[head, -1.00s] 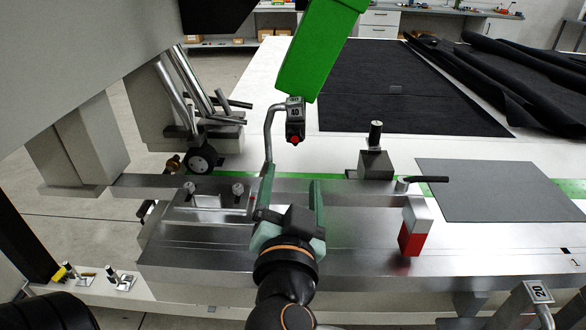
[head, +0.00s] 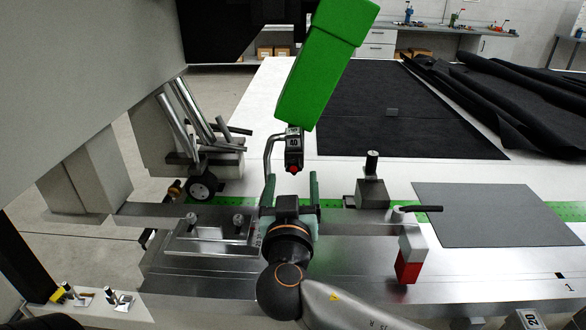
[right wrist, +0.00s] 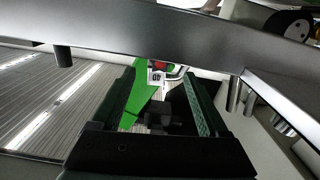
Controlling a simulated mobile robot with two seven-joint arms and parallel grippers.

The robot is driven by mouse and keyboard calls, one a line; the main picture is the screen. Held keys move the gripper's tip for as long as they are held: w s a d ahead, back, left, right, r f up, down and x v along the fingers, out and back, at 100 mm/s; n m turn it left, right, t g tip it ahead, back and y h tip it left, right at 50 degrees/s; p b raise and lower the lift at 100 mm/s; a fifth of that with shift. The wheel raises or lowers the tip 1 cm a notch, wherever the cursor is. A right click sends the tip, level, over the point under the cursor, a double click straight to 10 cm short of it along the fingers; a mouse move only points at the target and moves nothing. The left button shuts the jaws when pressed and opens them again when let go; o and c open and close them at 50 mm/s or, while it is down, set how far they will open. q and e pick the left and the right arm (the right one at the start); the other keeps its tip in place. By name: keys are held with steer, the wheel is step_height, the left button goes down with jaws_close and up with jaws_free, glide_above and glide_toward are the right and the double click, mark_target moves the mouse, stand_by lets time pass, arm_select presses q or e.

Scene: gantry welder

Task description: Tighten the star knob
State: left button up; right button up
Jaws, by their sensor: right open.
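My right gripper (head: 291,182) is open, its two green fingers pointing away from me over the far edge of the metal beam (head: 350,262). In the right wrist view, its fingers (right wrist: 160,80) stand apart on both sides of a dark, lobed shape that looks like the star knob (right wrist: 160,118). I cannot tell whether they touch it. In the head view the knob is not clearly visible, with the gripper in front of that spot. My left gripper is not in view.
A green arm (head: 322,65) with a bent tube and a red-tipped head marked 40 (head: 293,150) hangs just beyond my fingers. A red and white block (head: 408,268) and a grey block with a black post (head: 372,193) stand to the right. A metal plate with two pegs (head: 205,232) lies left.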

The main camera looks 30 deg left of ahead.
mark_target(293, 167)
steer(key=shift+x, duration=1.95)
jaws_close()
